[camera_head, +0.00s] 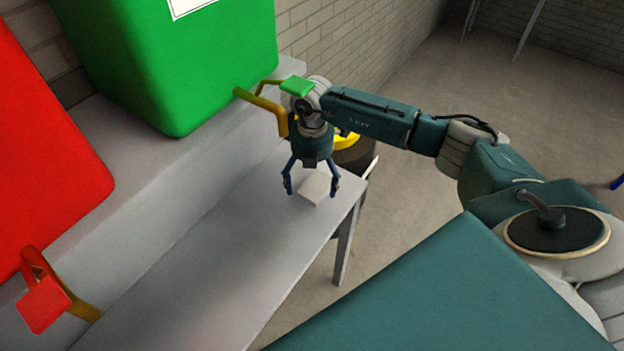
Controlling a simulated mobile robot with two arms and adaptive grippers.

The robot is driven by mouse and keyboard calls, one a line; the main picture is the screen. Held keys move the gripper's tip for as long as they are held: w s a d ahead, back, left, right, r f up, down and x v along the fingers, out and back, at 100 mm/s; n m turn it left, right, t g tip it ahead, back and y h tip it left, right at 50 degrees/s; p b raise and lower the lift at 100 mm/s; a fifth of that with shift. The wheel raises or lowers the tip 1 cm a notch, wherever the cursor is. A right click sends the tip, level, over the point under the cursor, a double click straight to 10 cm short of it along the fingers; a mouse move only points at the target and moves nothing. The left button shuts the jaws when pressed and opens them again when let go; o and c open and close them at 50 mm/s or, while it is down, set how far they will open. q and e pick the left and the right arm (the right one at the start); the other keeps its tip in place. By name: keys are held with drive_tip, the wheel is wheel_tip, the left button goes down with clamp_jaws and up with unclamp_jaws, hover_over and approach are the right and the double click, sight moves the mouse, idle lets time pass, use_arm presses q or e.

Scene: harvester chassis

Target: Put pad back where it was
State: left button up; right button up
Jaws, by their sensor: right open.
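The pad (314,188) is a small pale block on the grey bench, close to the bench's right end. My right gripper (311,188) points down at the pad with its fingers open, one to each side of it. I cannot tell whether the fingers touch the pad. My left gripper does not show.
A green bin (185,60) and a red bin (40,150) stand on a raised ledge (150,170) behind the grey bench (220,240). A yellow bracket (262,101) juts out near my right wrist. A dark, yellow-topped barrel (354,153) stands beyond the bench's end. The bench's middle is clear.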

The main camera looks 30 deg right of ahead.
sight(312, 183)
drive_tip(key=shift+r, duration=0.3)
drive_tip(key=shift+w+r, duration=0.1)
drive_tip(key=shift+r, duration=0.2)
wheel_tip(312, 183, up, 11)
drive_tip(key=b, duration=0.2)
drive_tip(key=shift+b, duration=0.35)
